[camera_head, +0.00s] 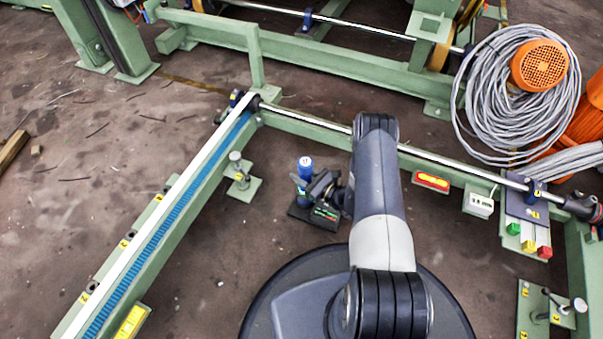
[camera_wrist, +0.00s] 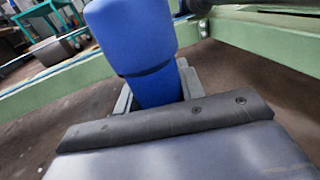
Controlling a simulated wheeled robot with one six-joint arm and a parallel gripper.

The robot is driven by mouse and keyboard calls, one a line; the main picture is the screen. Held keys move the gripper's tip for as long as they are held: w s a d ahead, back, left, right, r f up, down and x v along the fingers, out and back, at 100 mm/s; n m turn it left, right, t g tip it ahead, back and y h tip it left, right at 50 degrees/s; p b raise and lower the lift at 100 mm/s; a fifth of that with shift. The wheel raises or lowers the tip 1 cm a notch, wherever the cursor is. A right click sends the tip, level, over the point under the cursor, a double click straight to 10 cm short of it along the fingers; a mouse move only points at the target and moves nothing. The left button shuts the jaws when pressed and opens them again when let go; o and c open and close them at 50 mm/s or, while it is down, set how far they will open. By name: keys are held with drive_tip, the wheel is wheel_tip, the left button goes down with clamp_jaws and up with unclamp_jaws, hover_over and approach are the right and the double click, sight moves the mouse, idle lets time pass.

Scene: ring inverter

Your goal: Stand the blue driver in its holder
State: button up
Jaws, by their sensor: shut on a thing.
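The blue driver (camera_head: 305,163) stands near upright in the head view, with a pale mark on its top end. My gripper (camera_head: 304,184) is shut on it, and my arm reaches in from the right. In the wrist view the thick blue handle (camera_wrist: 135,38) rises between the jaws, leaning slightly; its lower end is hidden by my gripper. A dark flat block (camera_head: 299,212), seemingly the holder, lies on the floor just below the driver. I cannot tell whether the driver's tip is in it.
A green rail with a blue strip (camera_head: 165,235) runs along the left. A steel shaft on a green beam (camera_head: 425,160) crosses behind. A small green bracket (camera_head: 243,187) stands left of the driver. Coiled grey cable (camera_head: 487,105) lies at the upper right.

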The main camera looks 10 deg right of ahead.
drive_tip(key=o, duration=1.2)
drive_tip(key=shift+f, duration=0.1)
drive_tip(key=p+v, duration=0.3)
drive_tip(key=v, duration=0.7)
drive_tip(key=shift+s+d, duration=0.25)
drive_tip(key=shift+s, duration=0.05)
drive_tip(key=shift+w, duration=0.1)
drive_tip(key=b+x, duration=0.3)
drive_tip(key=x, duration=0.7)
drive_tip(key=shift+w+a, duration=0.25)
drive_tip(key=shift+a, duration=0.05)
drive_tip(key=shift+s+d, duration=0.1)
drive_tip(key=shift+d, duration=0.05)
